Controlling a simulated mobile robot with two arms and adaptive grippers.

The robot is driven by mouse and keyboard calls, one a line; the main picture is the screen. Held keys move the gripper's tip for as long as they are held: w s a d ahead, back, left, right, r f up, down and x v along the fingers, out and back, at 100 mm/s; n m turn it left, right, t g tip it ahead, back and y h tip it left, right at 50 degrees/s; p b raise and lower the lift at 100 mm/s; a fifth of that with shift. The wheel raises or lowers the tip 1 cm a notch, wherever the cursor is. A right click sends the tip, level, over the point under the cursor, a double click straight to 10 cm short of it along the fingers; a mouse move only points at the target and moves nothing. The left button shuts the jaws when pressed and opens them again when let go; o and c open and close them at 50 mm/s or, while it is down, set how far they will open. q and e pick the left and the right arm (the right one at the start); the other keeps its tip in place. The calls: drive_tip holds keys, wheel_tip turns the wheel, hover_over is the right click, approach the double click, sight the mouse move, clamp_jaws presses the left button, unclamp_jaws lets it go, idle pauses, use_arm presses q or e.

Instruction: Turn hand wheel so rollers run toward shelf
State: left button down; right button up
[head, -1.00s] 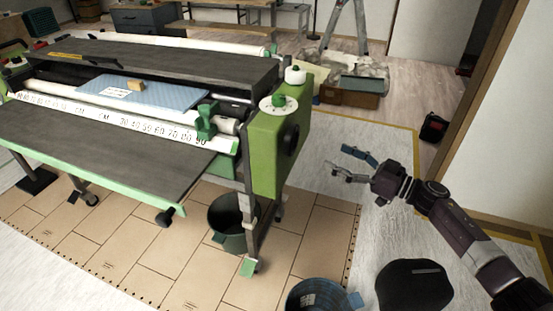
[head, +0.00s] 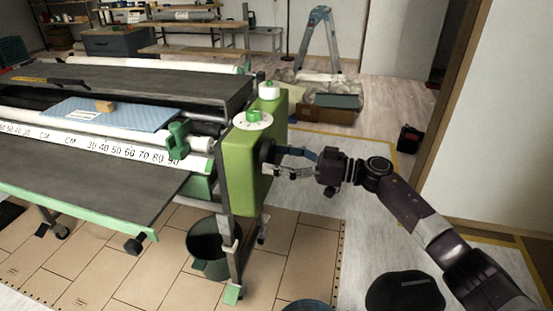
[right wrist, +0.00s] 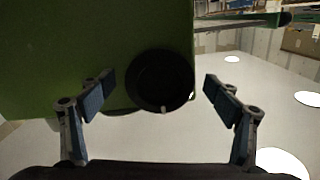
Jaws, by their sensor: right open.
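The black hand wheel (head: 266,150) sits on the side of the green housing (head: 237,165) at the right end of the pasting machine. In the right wrist view the wheel (right wrist: 160,80) is a dark disc with a small pale mark at its lower rim. My right gripper (head: 281,161) is open, its fingertips close to the wheel. In the wrist view its fingers stand apart on either side of the wheel, without visible contact. White rollers (head: 75,112) run along the machine, partly hidden by its covers. My left gripper is out of view.
A dark bucket (head: 207,240) stands under the machine. A black-topped object (head: 405,292) is at the bottom right. A stepladder (head: 318,38) and boxes (head: 335,100) are behind. Shelving (head: 62,14) stands at the back left.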

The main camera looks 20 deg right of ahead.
drive_tip(key=c, duration=1.1)
drive_tip(key=shift+c, duration=0.2)
